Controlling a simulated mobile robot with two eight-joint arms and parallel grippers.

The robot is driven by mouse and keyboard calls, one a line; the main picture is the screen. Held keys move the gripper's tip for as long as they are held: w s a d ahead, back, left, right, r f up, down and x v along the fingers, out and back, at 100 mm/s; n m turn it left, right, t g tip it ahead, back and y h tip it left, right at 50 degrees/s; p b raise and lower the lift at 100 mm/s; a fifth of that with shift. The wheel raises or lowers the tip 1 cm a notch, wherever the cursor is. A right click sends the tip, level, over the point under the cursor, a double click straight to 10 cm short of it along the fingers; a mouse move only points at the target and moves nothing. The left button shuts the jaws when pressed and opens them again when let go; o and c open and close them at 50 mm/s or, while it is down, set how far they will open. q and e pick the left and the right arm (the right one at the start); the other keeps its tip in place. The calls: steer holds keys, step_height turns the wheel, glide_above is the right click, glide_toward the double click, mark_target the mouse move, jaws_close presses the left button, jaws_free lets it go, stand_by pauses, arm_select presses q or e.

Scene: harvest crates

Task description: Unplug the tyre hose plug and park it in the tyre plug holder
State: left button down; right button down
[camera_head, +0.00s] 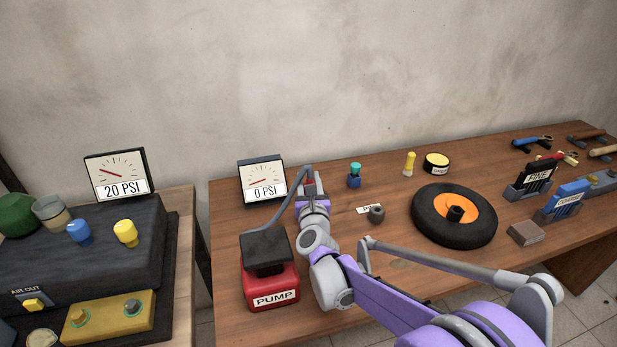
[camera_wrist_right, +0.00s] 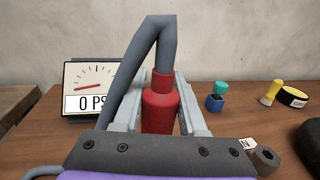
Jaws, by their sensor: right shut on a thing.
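My right gripper (camera_head: 312,197) is shut on the red hose plug (camera_wrist_right: 158,106), which stands upright between its fingers in the right wrist view. The grey hose (camera_wrist_right: 133,70) rises from the plug's top, bends over and runs down to the left. In the head view the hose (camera_head: 289,211) leads toward the red pump (camera_head: 270,286). The tyre (camera_head: 427,220), with an orange hub and a dark centre piece (camera_head: 456,213), lies flat to the right, apart from the plug. A small dark socket (camera_head: 377,214) stands beside a white label, its lettering partly hidden. I cannot tell whether it is the holder.
A 0 PSI gauge (camera_head: 263,183) stands behind the pump. A blue-and-teal piece (camera_head: 354,177), a yellow peg (camera_head: 409,164) and a round yellow-topped tin (camera_head: 437,162) stand at the back. The FINE block (camera_head: 538,177) and other tools crowd the right. A separate bench is at left.

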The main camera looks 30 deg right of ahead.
step_height(320, 180, down, 3)
steer(key=shift+f+b, duration=0.1)
steer(key=shift+b, duration=0.65)
steer(key=shift+p, duration=0.35)
stand_by(1.1)
steer(key=shift+f+b, duration=1.3)
steer(key=shift+f, duration=0.7)
steer(key=shift+c, duration=1.9)
jaws_free()
